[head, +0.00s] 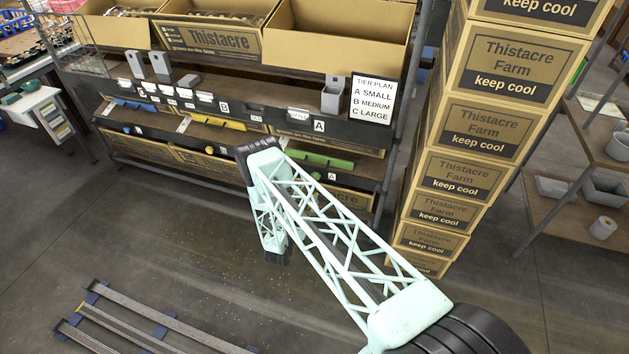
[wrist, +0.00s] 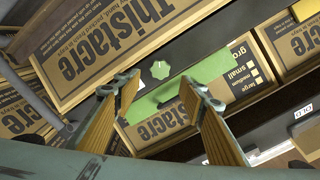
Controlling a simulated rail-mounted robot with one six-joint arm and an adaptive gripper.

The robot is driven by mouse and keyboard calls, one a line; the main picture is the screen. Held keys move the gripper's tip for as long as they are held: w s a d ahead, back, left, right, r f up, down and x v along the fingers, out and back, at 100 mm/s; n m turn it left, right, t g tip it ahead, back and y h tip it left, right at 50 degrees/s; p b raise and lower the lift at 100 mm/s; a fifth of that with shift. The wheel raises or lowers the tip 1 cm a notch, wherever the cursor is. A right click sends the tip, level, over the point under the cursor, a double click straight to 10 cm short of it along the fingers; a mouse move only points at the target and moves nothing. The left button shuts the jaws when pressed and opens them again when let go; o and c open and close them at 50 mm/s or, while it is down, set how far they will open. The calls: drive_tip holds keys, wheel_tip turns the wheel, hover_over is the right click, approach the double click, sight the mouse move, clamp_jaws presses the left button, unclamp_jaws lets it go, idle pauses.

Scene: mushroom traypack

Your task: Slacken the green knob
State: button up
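The green knob (wrist: 160,69) is a small scalloped knob in the wrist view, on a dark rail beside a green strip (wrist: 182,86). In the head view the green knob (head: 316,176) is a small spot under the green strip (head: 322,161) on the rack's lower right, near an A label. My gripper (wrist: 158,80) is open, its two orange-padded fingers spread apart. In the wrist picture the knob shows between and just beyond the fingertips; nothing is between the pads. I cannot make out the fingers in the head view.
The rack also has a blue strip (head: 138,106) and a yellow strip (head: 222,123) to the left. A tall stack of Thistacre cartons (head: 480,120) stands right of the rack. Metal rails (head: 130,320) lie on the floor at lower left. The floor before the rack is clear.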

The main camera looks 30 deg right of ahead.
sight(315, 177)
drive_tip(key=b+x, duration=0.2)
drive_tip(key=x, duration=0.7)
drive_tip(key=shift+w+d, duration=0.25)
drive_tip(key=shift+d, duration=0.05)
drive_tip(key=shift+c, duration=0.2)
drive_tip(key=c, duration=0.8)
